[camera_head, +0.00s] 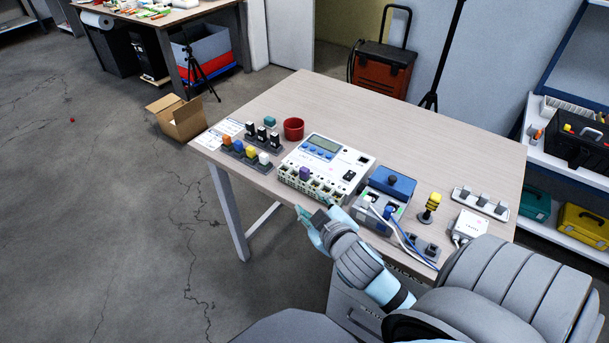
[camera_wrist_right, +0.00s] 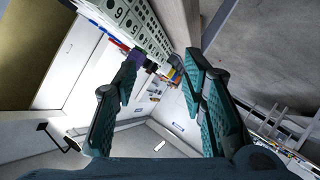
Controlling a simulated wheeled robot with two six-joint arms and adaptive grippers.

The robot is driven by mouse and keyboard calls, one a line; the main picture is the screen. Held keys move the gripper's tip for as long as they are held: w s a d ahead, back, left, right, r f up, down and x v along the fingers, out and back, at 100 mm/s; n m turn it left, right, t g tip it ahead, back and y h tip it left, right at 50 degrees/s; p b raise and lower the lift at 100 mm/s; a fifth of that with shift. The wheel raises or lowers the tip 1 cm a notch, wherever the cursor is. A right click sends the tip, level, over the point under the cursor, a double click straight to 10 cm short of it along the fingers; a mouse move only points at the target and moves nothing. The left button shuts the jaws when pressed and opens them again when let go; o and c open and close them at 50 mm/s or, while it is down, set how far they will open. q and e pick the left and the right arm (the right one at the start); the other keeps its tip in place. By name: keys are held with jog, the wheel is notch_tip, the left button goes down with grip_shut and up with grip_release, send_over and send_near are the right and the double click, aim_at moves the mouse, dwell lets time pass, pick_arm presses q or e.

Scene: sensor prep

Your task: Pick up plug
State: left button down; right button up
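A purple plug (camera_head: 305,173) stands at the front of the white device (camera_head: 340,152), which has a screen and a row of sockets. Orange (camera_head: 227,140), blue (camera_head: 239,146), yellow (camera_head: 251,153) and white (camera_head: 264,158) plugs stand in a grey rack left of the device. My right gripper (camera_head: 315,208) is at the table's front edge, in front of the device. In the right wrist view its fingers (camera_wrist_right: 163,65) are spread with nothing between them. The purple plug (camera_wrist_right: 137,57) shows there close to the left fingertip; I cannot tell whether they touch. My left gripper is out of view.
Black-and-white pieces (camera_head: 262,134) stand behind the rack, beside a red cup (camera_head: 293,129). A blue-topped box (camera_head: 388,191) with cables, a yellow-topped post (camera_head: 430,207) and a white box (camera_head: 469,226) stand right of the device. The table's back (camera_head: 400,130) is clear.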

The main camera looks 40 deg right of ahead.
jog(key=w+a+r+n+t+y, duration=0.1)
jog(key=w+r+n+t, duration=0.25)
jog(key=r, duration=0.35)
jog(key=w+r+n+t+y, duration=0.15)
jog(key=w+r+t, duration=0.25)
jog(key=r, duration=0.4)
jog(key=a+r+n+y, duration=1.05)
jog(key=n+y, duration=0.35)
jog(key=n, duration=0.4)
jog(key=n+g+h, duration=1.1)
jog(key=n+g, duration=0.2)
jog(key=g, duration=0.3)
send_near(305, 169)
jog(key=b+x, duration=0.2)
jog(key=x, duration=0.7)
jog(key=shift+f, duration=0.1)
jog(key=shift+t, duration=0.25)
grip_shut()
